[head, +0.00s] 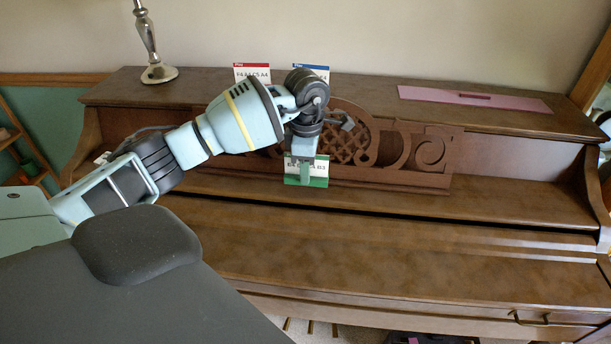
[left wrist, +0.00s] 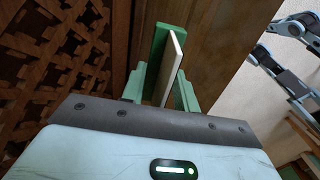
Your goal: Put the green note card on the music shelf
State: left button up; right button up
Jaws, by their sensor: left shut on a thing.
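The green note card (head: 318,182) has a white face with a dark printed line and a green lower band. My left gripper (head: 303,168) is shut on it and holds it upright in front of the carved music desk. In the left wrist view the card (left wrist: 173,62) shows nearly edge-on between the fingers (left wrist: 160,92). The music shelf (head: 400,178) with its carved scroll panel runs along the piano front. Whether the card's lower edge touches the shelf, I cannot tell. My right gripper is not in view.
A red-topped card (head: 252,72) and a blue-topped card (head: 318,71) stand at the piano top behind my left arm. A pink strip (head: 475,98) lies on the right top. A silver lamp base (head: 158,73) stands at left. The lower wooden lid (head: 420,260) is clear.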

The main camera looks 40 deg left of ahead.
pick_arm(q)
jog(key=shift+w+a, duration=0.1)
jog(key=shift+w+a, duration=0.25)
jog(key=shift+a, duration=0.05)
jog(key=shift+f, duration=1.75)
jog(key=shift+s+f, duration=0.1)
jog(key=shift+f, duration=0.15)
jog(key=o, duration=1)
jog(key=shift+r, duration=0.1)
jog(key=shift+c, duration=0.2)
notch_tip(320, 180, up, 12)
jog(key=shift+r, duration=0.15)
jog(key=shift+d, duration=0.1)
